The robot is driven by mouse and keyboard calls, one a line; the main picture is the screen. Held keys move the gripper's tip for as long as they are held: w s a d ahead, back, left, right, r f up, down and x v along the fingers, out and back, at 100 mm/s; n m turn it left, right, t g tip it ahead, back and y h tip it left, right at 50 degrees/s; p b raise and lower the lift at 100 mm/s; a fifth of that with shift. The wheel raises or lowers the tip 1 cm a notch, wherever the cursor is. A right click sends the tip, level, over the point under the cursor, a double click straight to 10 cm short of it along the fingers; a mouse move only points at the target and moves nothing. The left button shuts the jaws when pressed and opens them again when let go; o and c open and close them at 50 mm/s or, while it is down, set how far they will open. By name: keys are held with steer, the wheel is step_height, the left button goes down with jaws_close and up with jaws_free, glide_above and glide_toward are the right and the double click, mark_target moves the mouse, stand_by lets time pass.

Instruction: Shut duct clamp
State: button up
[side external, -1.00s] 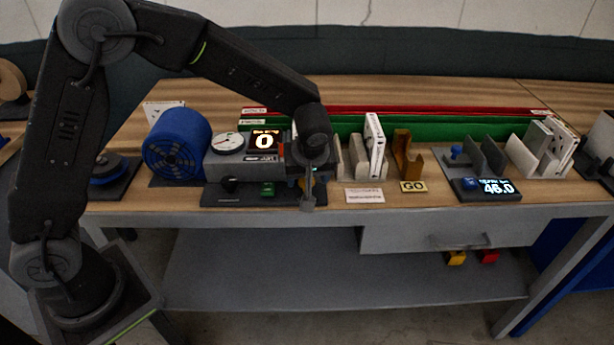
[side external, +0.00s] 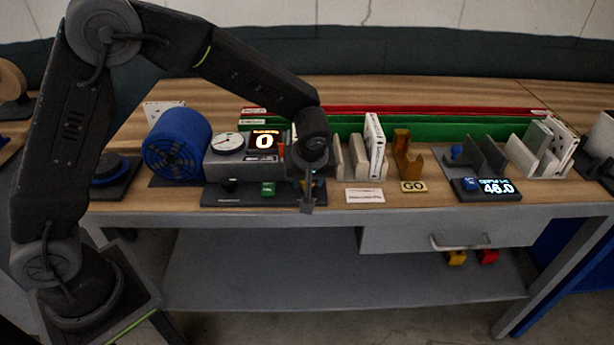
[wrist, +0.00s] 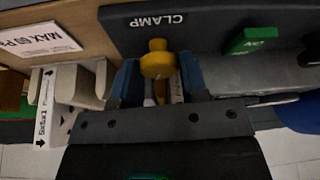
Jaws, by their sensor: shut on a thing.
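The duct clamp has a yellow knob (wrist: 157,62) at the edge of a dark panel marked CLAMP (wrist: 150,22) in the wrist view. My gripper (wrist: 158,80) has its blue fingers on either side of the yellow knob and is shut on it. In the side view my gripper (side external: 308,190) is at the right end of the dark control strip (side external: 235,194), in front of the duct unit. It hides most of the clamp there. How far the clamp is closed cannot be told.
A green button (side external: 268,188) is on the same strip. A blue fan (side external: 178,148), a round gauge (side external: 228,143) and a display reading 0 (side external: 265,142) stand to the left. A white boxed filter (side external: 376,145) in a holder stands close on the right.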

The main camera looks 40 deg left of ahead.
steer(key=shift+m, duration=0.3)
steer(key=m+t+h, duration=0.1)
steer(key=m, duration=0.2)
steer(key=shift+s+a, duration=0.1)
steer(key=shift+m+t+h, duration=0.3)
steer(key=shift+m+h, duration=0.3)
steer(key=shift+m, duration=1.4)
steer(key=o, duration=0.9)
steer(key=v, duration=1.3)
steer(key=shift+r, duration=0.4)
